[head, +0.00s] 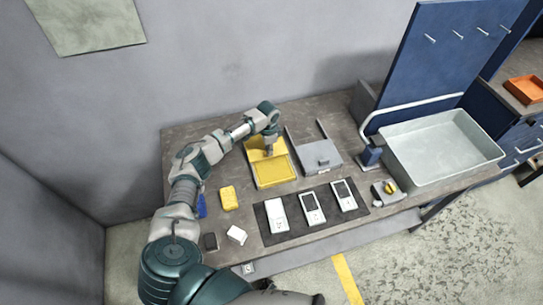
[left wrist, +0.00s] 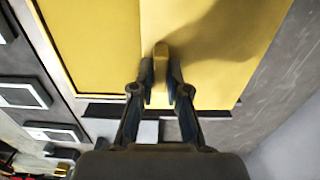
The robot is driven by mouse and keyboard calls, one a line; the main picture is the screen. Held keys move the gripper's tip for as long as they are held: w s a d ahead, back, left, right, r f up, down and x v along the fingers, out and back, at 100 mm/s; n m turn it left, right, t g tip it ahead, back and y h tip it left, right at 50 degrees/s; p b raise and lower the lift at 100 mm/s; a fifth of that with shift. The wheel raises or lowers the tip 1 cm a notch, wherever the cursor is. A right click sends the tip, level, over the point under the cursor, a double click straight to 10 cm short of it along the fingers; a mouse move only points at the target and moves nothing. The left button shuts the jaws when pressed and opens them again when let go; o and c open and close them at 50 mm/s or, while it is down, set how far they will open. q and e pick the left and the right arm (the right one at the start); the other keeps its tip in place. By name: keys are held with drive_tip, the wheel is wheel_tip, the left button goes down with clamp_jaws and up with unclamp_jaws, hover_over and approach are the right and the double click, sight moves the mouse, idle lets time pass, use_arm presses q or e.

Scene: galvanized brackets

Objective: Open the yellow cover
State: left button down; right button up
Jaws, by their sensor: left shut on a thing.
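The yellow cover (head: 255,154) stands raised at the back edge of the yellow case (head: 273,173) on the workbench. In the left wrist view the cover (left wrist: 215,45) fills the upper right, and the case (left wrist: 92,45) lies to its left. My left gripper (head: 269,149) is at the cover, and its own arm hides part of it. In the left wrist view the gripper (left wrist: 161,90) is shut on the cover's small yellow handle (left wrist: 160,63). My right gripper does not show.
Several white devices lie on a black mat (head: 321,224) in front. A yellow block (head: 229,198) lies to the left. A grey basin (head: 440,150) and blue pegboard (head: 440,50) stand at right.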

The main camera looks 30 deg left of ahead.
use_arm(q)
drive_tip(key=shift+s+a+f, duration=0.15)
drive_tip(key=shift+s+f, duration=0.1)
drive_tip(key=shift+s, duration=0.05)
drive_tip(key=c, duration=1.2)
unclamp_jaws()
drive_tip(key=shift+o, duration=0.2)
drive_tip(key=shift+r, duration=0.1)
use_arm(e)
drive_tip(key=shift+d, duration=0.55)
use_arm(q)
drive_tip(key=shift+w+a+r, duration=0.1)
drive_tip(key=shift+w+a, duration=0.05)
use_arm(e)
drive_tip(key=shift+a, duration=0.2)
use_arm(q)
wheel_tip(320, 180, up, 12)
drive_tip(key=shift+f, duration=0.2)
